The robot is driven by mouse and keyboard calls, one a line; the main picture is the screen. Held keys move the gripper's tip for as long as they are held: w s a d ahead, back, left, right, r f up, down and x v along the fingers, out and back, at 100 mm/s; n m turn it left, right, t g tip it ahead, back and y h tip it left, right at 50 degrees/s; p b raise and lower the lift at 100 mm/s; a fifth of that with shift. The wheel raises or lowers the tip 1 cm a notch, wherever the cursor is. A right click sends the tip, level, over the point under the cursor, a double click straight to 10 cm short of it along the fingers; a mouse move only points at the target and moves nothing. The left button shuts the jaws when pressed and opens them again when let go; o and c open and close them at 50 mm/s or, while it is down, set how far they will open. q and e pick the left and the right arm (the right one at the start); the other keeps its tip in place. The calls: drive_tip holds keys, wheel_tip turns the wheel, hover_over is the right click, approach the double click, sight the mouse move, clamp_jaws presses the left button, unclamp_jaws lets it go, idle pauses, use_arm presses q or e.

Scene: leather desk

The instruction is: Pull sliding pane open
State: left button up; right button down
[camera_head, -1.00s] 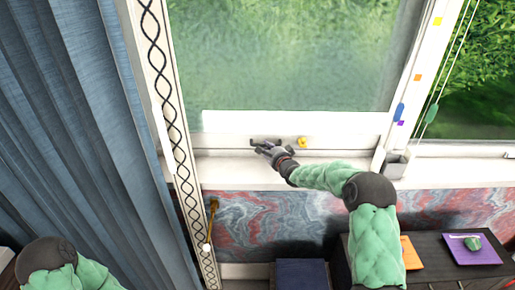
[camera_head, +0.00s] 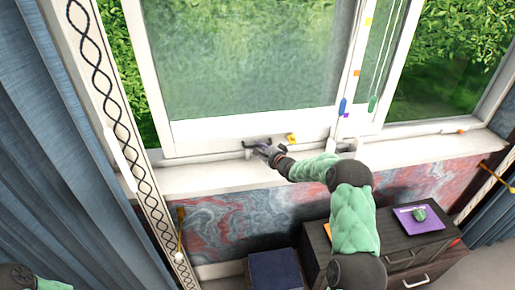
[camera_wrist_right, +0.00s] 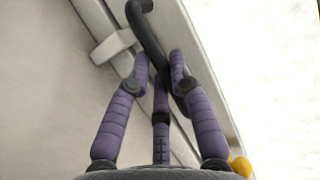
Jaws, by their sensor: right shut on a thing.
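The sliding pane (camera_head: 225,127) is a white-framed window pane above the sill. A strip of greenery shows between its left side and the patterned trim. A dark bar handle sits low on its bottom rail; in the right wrist view the handle (camera_wrist_right: 150,38) runs between my purple fingers. My right gripper (camera_head: 266,152) is shut on the handle, and it also shows in the right wrist view (camera_wrist_right: 162,78). Much of the handle is hidden behind the fingers. Part of my left arm shows at the lower left corner; its gripper is out of view.
A yellow piece (camera_head: 291,139) sits on the rail right of the handle. A grey cup (camera_head: 347,146) stands on the sill (camera_head: 215,178) farther right. A blue curtain (camera_head: 60,200) hangs left.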

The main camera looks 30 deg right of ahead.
drive_tip(key=c, duration=1.1)
unclamp_jaws()
drive_tip(key=shift+s, duration=0.1)
drive_tip(key=v, duration=1.1)
drive_tip(key=shift+s, duration=0.4)
